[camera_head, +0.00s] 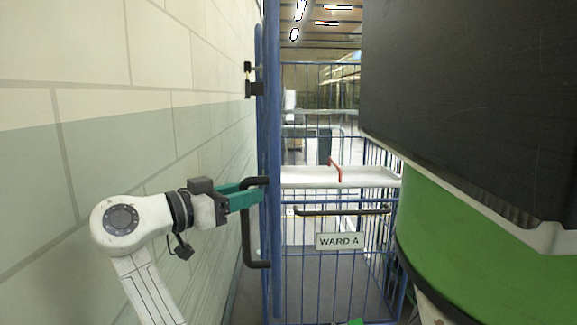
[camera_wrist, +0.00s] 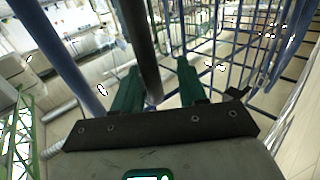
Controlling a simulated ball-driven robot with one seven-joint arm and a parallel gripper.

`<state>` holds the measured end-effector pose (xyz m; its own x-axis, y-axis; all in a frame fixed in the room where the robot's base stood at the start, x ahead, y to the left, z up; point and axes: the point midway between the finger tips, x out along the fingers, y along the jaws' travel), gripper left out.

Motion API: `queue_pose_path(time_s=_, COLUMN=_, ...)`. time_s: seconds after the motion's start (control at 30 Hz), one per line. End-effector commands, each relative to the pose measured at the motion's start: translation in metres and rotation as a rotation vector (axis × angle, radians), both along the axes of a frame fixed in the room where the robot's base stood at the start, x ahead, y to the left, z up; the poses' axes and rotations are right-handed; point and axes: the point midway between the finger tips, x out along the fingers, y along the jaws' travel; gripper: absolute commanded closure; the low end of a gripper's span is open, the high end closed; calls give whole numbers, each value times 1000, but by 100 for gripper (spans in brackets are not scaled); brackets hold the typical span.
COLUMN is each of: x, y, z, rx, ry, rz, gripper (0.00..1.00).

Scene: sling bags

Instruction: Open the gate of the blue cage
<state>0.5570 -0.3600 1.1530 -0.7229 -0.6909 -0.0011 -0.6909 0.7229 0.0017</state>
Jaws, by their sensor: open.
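The blue cage (camera_head: 320,285) is a wire-barred trolley with a "WARD A" sign (camera_head: 340,241), in the middle of the head view. A tall blue gate panel (camera_head: 272,140) stands nearly edge-on at its left, by the wall. A black D-shaped handle (camera_head: 246,235) is on the panel's left face. My gripper (camera_head: 256,193), with green fingers, is at the handle's upper part. In the wrist view my gripper (camera_wrist: 158,85) is open, with the dark handle bar (camera_wrist: 142,45) between its fingers, apparently not clamped.
A tiled wall (camera_head: 110,80) runs close along the left, with a narrow gap to the panel. A black latch (camera_head: 254,88) sits high on the panel. A white shelf (camera_head: 350,178) and a red lever (camera_head: 334,169) show at the cage.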

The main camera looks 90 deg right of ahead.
Motion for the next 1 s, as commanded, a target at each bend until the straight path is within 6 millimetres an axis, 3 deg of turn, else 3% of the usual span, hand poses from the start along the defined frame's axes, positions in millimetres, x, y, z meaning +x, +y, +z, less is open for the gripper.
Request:
queue_pose_path(time_s=0.33, x=-43, y=31, z=68, rx=-16, ry=-5, rz=2, gripper=58)
queue_pose_path(time_s=0.7, x=-101, y=67, z=92, rx=-6, ry=-3, rz=1, gripper=58)
queue_pose_path(time_s=1.0, x=-117, y=76, z=99, rx=-1, ry=0, rz=0, gripper=58)
